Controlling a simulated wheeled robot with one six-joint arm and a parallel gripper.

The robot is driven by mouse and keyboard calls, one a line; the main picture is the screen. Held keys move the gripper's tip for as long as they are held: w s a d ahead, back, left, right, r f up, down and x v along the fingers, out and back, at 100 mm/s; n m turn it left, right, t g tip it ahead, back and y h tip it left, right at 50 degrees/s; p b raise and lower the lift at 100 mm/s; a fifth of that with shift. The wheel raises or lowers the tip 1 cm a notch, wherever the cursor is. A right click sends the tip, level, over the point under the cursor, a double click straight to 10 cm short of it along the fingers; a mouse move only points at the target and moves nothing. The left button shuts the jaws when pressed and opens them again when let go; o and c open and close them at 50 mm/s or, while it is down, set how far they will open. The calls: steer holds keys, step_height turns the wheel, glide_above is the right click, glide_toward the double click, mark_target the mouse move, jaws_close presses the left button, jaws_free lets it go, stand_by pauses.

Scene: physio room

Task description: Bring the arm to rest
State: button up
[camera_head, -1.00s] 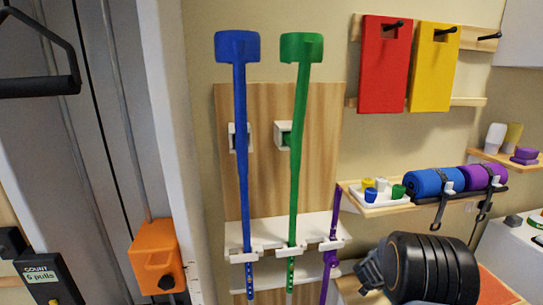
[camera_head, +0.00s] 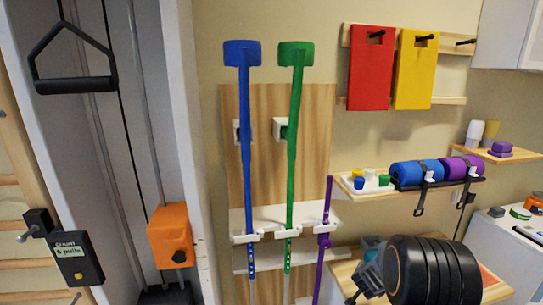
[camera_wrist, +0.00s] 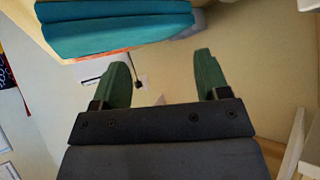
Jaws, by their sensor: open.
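My gripper (camera_wrist: 160,66) shows in the wrist view with its two green fingers apart and nothing between them. Past the fingers are a pale wall and blurred small items. A teal, layered thing (camera_wrist: 115,32) lies across the top of the wrist view, apart from the fingers. In the head view, a dark ribbed shape that seems to be part of my arm fills the lower right. The fingers cannot be made out clearly there.
A blue crutch (camera_head: 245,150) and a green crutch (camera_head: 292,150) hang in a white rack. A shelf (camera_head: 395,195) with a blue roll (camera_head: 415,173) and a purple roll (camera_head: 455,168) is above my arm. An orange box (camera_head: 170,238) and black handle (camera_head: 75,84) are left.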

steer(key=s+a+r+n+g+y, duration=0.35)
steer(key=s+a+y, duration=0.25)
steer(key=s+a, duration=0.45)
steer(key=s+a+r+n, duration=0.2)
steer(key=s+a+r, duration=0.1)
steer(key=s+r, duration=0.3)
steer(key=s+a+r+n, duration=0.3)
steer(key=s+r, duration=0.4)
steer(key=s, duration=0.2)
steer(key=shift+a+g+h, duration=0.2)
steer(key=shift+g+h, duration=0.1)
steer(key=shift+g, duration=0.05)
